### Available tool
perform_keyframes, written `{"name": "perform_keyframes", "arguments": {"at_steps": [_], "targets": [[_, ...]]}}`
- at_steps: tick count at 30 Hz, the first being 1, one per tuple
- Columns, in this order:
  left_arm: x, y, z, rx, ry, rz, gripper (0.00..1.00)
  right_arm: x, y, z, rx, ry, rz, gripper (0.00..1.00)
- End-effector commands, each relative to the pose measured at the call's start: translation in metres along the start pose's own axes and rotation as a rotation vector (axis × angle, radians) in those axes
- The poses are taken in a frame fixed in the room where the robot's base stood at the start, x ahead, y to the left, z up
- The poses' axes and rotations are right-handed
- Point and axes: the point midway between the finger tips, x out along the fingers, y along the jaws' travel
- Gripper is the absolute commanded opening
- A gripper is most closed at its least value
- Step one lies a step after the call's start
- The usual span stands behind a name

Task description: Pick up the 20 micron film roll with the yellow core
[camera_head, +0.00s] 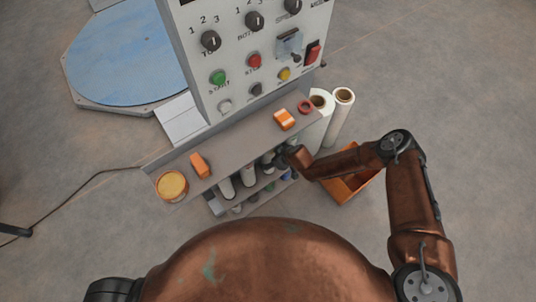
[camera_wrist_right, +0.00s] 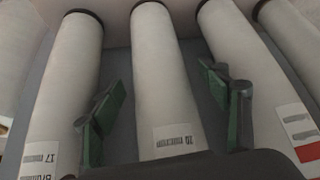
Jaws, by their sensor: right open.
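In the right wrist view, several white film rolls lie side by side. The middle roll (camera_wrist_right: 165,70) has a label that seems to read 20. The roll to its left (camera_wrist_right: 68,85) has a label reading 17. The visible roll ends look dark; I cannot make out a yellow core. My right gripper (camera_wrist_right: 165,95) is open, its green-padded fingers on either side of the middle roll; I cannot tell whether they touch it. In the head view, my right gripper (camera_head: 280,160) reaches under the ledge to the rolls on the rack (camera_head: 226,188). My left gripper is not in view.
The grey ledge (camera_head: 225,150) above the rolls carries orange items (camera_head: 285,119), a red ring (camera_head: 305,107) and a round tub (camera_head: 172,185). Two tall rolls (camera_head: 341,115) stand right of the control panel (camera_head: 250,50). An orange crate (camera_head: 345,190) sits beneath my right forearm.

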Motion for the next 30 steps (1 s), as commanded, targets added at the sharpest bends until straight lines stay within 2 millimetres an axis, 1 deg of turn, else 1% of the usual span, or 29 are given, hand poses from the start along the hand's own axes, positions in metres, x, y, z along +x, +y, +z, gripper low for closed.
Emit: {"name": "perform_keyframes", "arguments": {"at_steps": [2, 9, 30], "targets": [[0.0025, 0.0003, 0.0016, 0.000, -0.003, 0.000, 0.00, 0.0052, 0.0005, -0.0006, -0.002, 0.001, 0.001, 0.69], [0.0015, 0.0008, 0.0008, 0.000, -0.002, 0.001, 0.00, 0.0050, -0.0006, -0.0028, -0.002, 0.001, 0.000, 0.69], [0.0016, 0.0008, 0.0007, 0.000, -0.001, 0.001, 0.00, 0.0050, -0.0007, -0.0022, -0.002, 0.001, 0.000, 0.20]]}}
